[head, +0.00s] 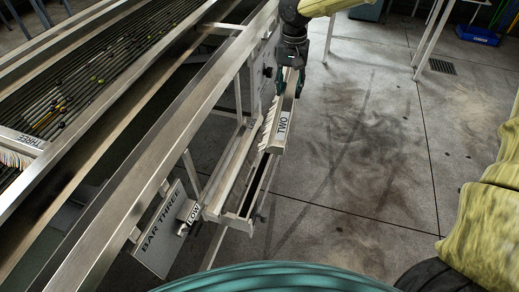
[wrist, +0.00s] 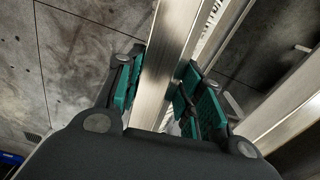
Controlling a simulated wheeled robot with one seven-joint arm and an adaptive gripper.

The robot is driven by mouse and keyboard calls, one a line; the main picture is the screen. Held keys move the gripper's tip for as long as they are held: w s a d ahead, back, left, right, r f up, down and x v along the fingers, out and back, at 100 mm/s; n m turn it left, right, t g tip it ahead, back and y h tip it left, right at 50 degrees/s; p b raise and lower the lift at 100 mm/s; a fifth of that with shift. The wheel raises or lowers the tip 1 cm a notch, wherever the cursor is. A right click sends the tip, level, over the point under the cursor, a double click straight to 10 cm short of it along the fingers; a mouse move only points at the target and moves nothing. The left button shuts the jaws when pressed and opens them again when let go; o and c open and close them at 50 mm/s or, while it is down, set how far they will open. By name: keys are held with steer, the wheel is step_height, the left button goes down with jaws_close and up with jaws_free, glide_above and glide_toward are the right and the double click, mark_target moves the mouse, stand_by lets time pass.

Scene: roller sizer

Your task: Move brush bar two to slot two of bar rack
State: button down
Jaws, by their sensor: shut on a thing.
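My gripper (head: 290,84) is shut on brush bar two (head: 282,128), a metal bar with white bristles along its left side and a "TWO" label at its near end. In the wrist view the teal finger pads of my gripper (wrist: 158,100) lie on both sides of the bar (wrist: 170,50). In the head view the bar is above and beside a narrow metal rack (head: 232,213) with long slots on the side of the machine. Whether the bar touches the rack, I cannot tell. The rack's slot numbers are not readable.
A steel machine frame (head: 150,130) fills the left, with rollers (head: 95,75) carrying small green fruit. A bar labelled "THREE" (head: 22,138) lies across it. A "BAR THREE" sign (head: 163,232) and "LOW" tag (head: 193,212) hang near the rack.

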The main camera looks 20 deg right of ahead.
steer(key=s+a+f+b, duration=0.1)
steer(key=a+f+b, duration=0.2)
steer(key=f, duration=0.7)
steer(key=s+a+f+m+b, duration=0.1)
steer(key=s+a+f+b, duration=0.1)
steer(key=a+f, duration=0.4)
step_height(320, 180, down, 5)
steer(key=shift+b, duration=0.55)
steer(key=shift+w+a, duration=0.1)
steer(key=shift+a, duration=0.05)
steer(key=shift+r+p, duration=0.2)
steer(key=shift+p, duration=0.8)
steer(key=shift+f+b, duration=0.6)
steer(key=shift+f, duration=2.5)
steer(key=shift+p, duration=2.25)
steer(key=shift+f, duration=1.15)
